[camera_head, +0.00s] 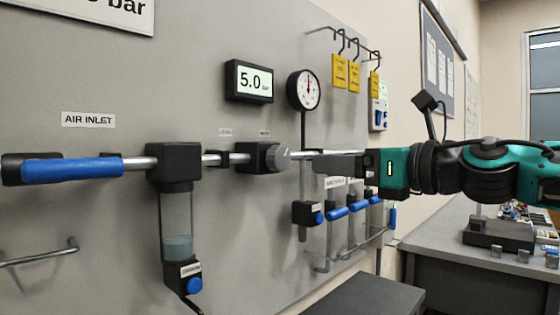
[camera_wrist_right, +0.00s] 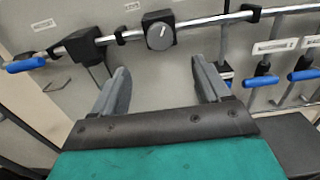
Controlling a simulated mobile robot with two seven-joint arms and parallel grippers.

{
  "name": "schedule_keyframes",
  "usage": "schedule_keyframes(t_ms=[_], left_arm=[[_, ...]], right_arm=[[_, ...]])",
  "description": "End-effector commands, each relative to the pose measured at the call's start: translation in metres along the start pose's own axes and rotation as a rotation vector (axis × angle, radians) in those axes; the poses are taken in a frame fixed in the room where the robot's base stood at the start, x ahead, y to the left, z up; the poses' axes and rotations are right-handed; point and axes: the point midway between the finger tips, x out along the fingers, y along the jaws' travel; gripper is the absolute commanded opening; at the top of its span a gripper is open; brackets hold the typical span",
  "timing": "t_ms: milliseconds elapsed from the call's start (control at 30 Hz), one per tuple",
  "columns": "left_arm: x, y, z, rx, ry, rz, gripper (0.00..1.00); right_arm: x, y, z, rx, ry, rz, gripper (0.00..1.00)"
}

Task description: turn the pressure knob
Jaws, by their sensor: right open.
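The pressure knob (camera_head: 283,157) is a round grey dial on the front of a black regulator block (camera_head: 256,158) on the horizontal pipe. In the right wrist view the knob (camera_wrist_right: 160,36) faces the camera with a light mark on it, beyond the fingertips. My right gripper (camera_head: 318,162) comes in from the right, just right of the knob. In the wrist view its grey fingers (camera_wrist_right: 160,68) are spread apart with nothing between them, and a gap to the knob shows. The display (camera_head: 251,82) reads 5.0 bar. My left gripper is out of view.
A round gauge (camera_head: 304,90) stands above the pipe. A filter bowl (camera_head: 177,222) hangs left of the knob, beside a blue-handled inlet valve (camera_head: 72,170). Several blue-handled valves sit lower right. Yellow tags (camera_head: 340,71) hang from hooks. A dark surface (camera_head: 366,296) lies below.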

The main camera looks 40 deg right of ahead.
Motion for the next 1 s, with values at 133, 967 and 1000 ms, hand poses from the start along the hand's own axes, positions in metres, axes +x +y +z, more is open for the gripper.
schedule_keyframes(t_ms=[133, 967, 1000], left_arm=[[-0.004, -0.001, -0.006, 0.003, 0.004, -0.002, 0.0], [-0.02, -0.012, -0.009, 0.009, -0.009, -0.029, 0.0], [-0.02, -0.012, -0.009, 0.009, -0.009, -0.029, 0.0]], right_arm=[[0.021, 0.001, 0.001, 0.006, 0.004, 0.004, 0.76], [0.12, 0.001, 0.0, 0.005, 0.001, 0.003, 0.76], [0.121, 0.001, 0.0, 0.005, 0.002, 0.002, 0.76]])
